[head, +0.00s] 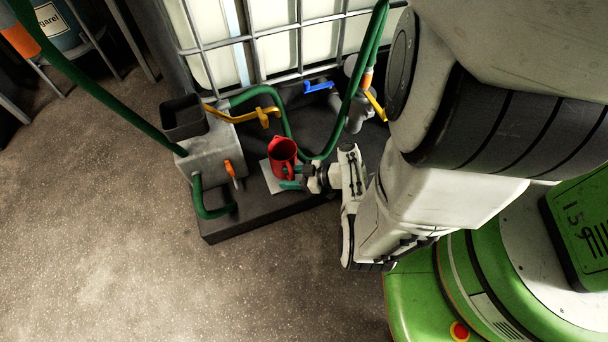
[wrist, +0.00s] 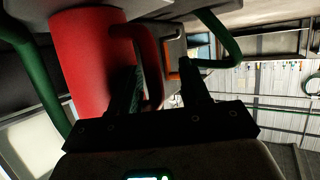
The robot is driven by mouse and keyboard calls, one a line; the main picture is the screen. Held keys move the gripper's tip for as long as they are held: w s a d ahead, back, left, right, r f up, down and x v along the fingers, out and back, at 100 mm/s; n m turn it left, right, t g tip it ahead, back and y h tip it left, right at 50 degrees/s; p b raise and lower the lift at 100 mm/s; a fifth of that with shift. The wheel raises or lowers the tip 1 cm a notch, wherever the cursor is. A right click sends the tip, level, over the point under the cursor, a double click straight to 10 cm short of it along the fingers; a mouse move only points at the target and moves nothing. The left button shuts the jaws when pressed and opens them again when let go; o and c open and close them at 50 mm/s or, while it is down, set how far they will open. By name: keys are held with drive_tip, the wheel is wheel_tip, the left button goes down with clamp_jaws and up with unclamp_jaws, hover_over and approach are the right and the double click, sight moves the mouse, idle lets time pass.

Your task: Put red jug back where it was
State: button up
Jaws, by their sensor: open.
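The red jug (head: 283,153) stands upright on a pale square plate (head: 269,180) on the dark platform in the head view. In the wrist view the jug (wrist: 85,60) fills the upper left, and its handle (wrist: 154,65) faces my gripper. My gripper (head: 291,179) is at the jug's right front side. In the wrist view its fingers (wrist: 164,92) are apart, one finger overlapping the handle opening and the other outside the handle. Whether a finger touches the handle I cannot tell.
A grey metal box (head: 213,150) with a black hopper (head: 182,117) stands left of the jug. Green hoses (head: 272,92) curve close behind it. A caged white tank (head: 275,55) stands at the back. An orange-handled valve (head: 232,170) is on the box. Floor at the left is clear.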

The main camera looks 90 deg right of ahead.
drive_tip(key=p+v, duration=0.3)
drive_tip(key=v, duration=0.8)
drive_tip(key=w+a+r+n+g+y, duration=0.3)
drive_tip(key=w+a+g+y, duration=0.4)
drive_tip(key=w+a+g, duration=0.4)
drive_tip(key=w+a+r+h, duration=0.1)
drive_tip(key=a+r+h, duration=0.1)
drive_tip(key=a+r, duration=0.3)
drive_tip(key=w+a+r+m+g+h, duration=0.1)
drive_tip(key=w+a+r+h, duration=0.1)
drive_tip(key=a+r, duration=0.3)
wheel_tip(320, 180, up, 4)
drive_tip(key=shift+w+a+f+g+h, duration=0.1)
drive_tip(key=shift+w+a+g+h, duration=0.05)
drive_tip(key=shift+g+h, duration=0.2)
